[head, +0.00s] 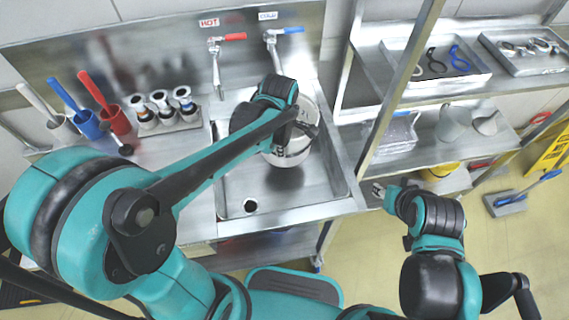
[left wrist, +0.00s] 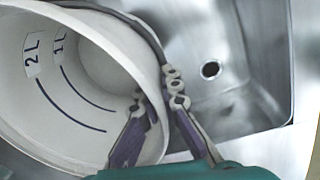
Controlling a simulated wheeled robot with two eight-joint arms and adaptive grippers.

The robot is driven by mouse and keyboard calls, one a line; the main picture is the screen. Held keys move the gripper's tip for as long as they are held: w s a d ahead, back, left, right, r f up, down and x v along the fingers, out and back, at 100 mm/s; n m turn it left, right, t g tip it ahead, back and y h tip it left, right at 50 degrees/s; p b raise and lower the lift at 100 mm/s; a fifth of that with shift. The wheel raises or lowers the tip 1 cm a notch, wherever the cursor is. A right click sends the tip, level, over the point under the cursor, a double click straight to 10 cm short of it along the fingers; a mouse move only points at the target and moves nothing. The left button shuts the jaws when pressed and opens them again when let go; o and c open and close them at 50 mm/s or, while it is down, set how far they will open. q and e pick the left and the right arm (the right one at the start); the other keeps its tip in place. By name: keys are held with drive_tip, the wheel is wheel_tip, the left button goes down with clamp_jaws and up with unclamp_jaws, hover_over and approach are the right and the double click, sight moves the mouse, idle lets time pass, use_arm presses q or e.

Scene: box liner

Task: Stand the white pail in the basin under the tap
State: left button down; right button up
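The white pail (head: 295,157) is over the steel basin (head: 232,190), below and right of the taps. My left gripper (head: 288,122) is at the pail's upper edge, partly hiding it. In the left wrist view, the pail (left wrist: 85,60) shows its inside with 1L and 2L marks. The left gripper (left wrist: 160,108) has one finger inside the pail wall and one outside, shut on the rim. I cannot tell if the pail touches the basin floor. The tap with the red HOT handle (head: 216,70) and the tap with the blue handle (head: 272,48) are behind it.
The drain (head: 250,206) shows in front of the pail. Red, blue and white cups with brushes (head: 115,120) and a rack of small bottles (head: 165,115) stand left of the basin. A shelf unit (head: 400,160) with trays and clear containers stands close on the right.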

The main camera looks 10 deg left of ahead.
use_arm(q)
wheel_tip(320, 180, down, 10)
drive_tip(key=b, duration=0.4)
drive_tip(key=shift+f+b, duration=0.15)
drive_tip(key=shift+b, duration=0.25)
drive_tip(key=c, duration=1.7)
unclamp_jaws()
